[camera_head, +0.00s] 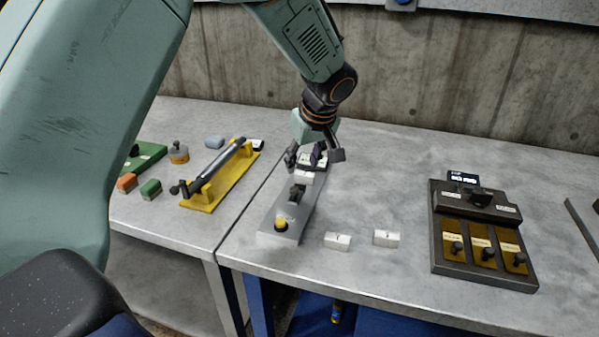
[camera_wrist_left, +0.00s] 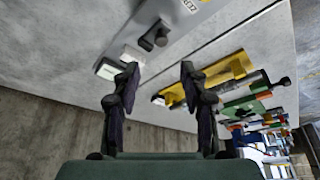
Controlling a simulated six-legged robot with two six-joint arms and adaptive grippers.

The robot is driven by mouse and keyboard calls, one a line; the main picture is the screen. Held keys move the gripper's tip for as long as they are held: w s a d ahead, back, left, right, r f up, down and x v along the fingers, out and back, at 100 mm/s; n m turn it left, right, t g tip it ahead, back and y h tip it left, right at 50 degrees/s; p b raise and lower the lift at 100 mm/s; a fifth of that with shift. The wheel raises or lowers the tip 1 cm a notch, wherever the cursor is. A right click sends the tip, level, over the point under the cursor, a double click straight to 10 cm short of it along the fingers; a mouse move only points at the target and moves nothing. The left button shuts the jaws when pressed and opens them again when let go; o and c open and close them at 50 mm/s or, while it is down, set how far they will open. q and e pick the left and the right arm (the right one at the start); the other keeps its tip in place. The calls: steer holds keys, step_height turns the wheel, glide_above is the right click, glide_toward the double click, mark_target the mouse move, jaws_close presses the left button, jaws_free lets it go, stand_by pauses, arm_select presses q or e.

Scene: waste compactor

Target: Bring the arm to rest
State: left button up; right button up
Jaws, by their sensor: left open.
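My left arm, pale green, comes in from the left and reaches over the table (camera_head: 375,175). My left gripper (camera_head: 315,156) is open, with its fingers spread and pointing down over the far end of a grey device (camera_head: 272,222) with a yellow button. In the left wrist view the two dark fingers (camera_wrist_left: 158,78) stand apart with nothing between them. The grey device (camera_wrist_left: 200,22) lies beyond the fingertips there, and a small display at its end is near the left finger. I cannot tell from the head view whether the fingers touch the device. My right gripper is not in view.
Two white blocks (camera_head: 338,241) (camera_head: 386,238) lie in front. A dark panel with levers (camera_head: 480,262) is at right. A concrete wall rises behind.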

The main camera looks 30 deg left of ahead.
arm_select(q)
steer(key=shift+v, duration=0.9)
steer(key=shift+s+f, duration=0.1)
steer(key=shift+s, duration=0.05)
